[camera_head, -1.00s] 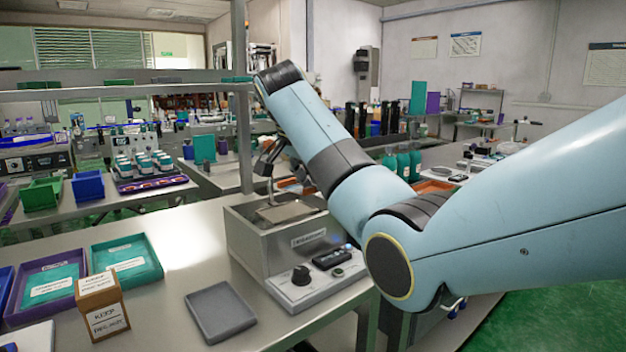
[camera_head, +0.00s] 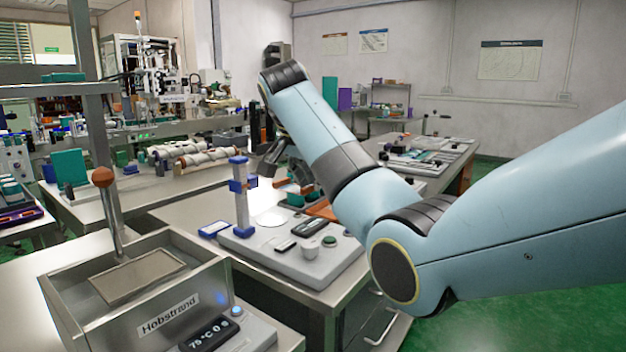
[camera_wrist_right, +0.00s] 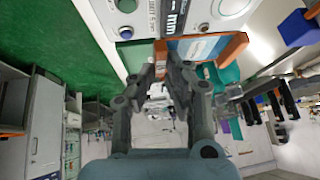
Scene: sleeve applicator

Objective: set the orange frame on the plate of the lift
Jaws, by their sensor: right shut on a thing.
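The lift (camera_head: 240,195) stands on the bench in the middle of the head view, with a blue-and-grey column and a grey base. Its plate seems to be the pale round disc (camera_head: 270,218) beside the column, which looks bare. My right gripper (camera_head: 268,165) hangs above and behind the lift base, partly hidden by my arm. It is shut on the orange frame (camera_head: 283,183), of which only a small part shows. In the right wrist view an orange piece (camera_wrist_right: 161,53) sits between the fingertips. My left gripper is not in view.
A steel basin (camera_head: 140,275) with an orange-knobbed lever stands at front left. An orange tray (camera_head: 323,210) and teal bottles lie beyond the lift, partly behind my arm. A small blue tray (camera_head: 215,229) lies left of the column. Green floor is open at right.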

